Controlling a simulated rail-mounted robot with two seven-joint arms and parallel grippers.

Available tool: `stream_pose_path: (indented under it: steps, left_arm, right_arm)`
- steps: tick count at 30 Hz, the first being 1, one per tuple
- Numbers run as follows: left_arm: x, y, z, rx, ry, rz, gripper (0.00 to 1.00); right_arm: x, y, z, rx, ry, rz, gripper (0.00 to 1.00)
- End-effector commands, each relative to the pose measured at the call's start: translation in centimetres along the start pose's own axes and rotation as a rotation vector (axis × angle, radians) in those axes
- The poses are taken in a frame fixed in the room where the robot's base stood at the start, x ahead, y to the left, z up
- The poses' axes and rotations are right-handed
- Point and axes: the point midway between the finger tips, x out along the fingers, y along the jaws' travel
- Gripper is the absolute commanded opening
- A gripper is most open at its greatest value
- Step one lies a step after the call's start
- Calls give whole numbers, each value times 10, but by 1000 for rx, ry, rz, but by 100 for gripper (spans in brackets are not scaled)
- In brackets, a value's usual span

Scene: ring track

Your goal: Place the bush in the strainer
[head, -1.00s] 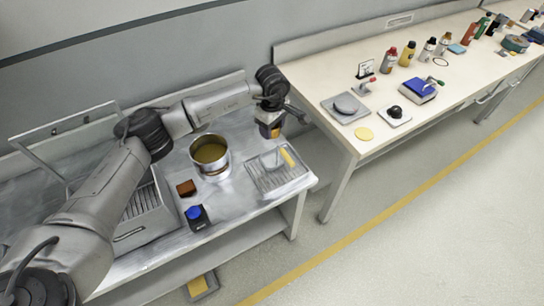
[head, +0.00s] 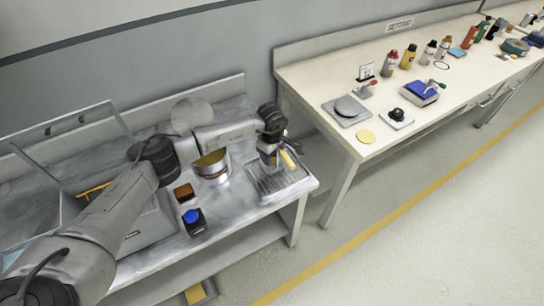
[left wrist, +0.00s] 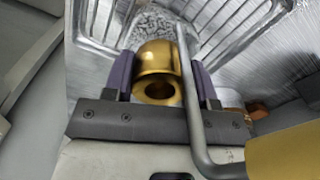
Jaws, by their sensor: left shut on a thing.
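My left gripper (head: 268,158) is shut on the brass bush (left wrist: 157,68), a gold-coloured ring with a dark hole. The bush sits between the two purple-grey fingers in the left wrist view. The strainer (left wrist: 158,24) shows there as a grey mesh bowl just beyond the bush, with a grey handle rod passing close beside it. Its yellow handle grip (head: 290,159) shows in the head view, just right of my gripper. I cannot tell whether the bush touches the mesh. In the head view, my gripper hides most of the strainer and the bush. My right gripper is not in view.
A ribbed drain tray (head: 282,190) lies under the strainer at the metal bench's right end. A steel pot (head: 213,176) stands left, partly behind my arm. A brown block (head: 184,192) and a blue-buttoned box (head: 194,221) sit nearer the front edge.

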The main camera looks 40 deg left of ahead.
Motion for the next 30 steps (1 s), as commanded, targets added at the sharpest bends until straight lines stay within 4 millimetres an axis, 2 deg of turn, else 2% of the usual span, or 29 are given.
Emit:
stream_pose_path:
  steps: [2,26,27,30]
  left_arm:
    - [5,0,0,-1,-1,2,9]
    - [17,0,0,-1,0,1,9]
    - [19,0,0,-1,1,-1,54]
    - [19,0,0,0,1,-2,63]
  right_arm:
    - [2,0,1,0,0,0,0]
    - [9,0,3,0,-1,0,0]
    - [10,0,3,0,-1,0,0]
    - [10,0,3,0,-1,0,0]
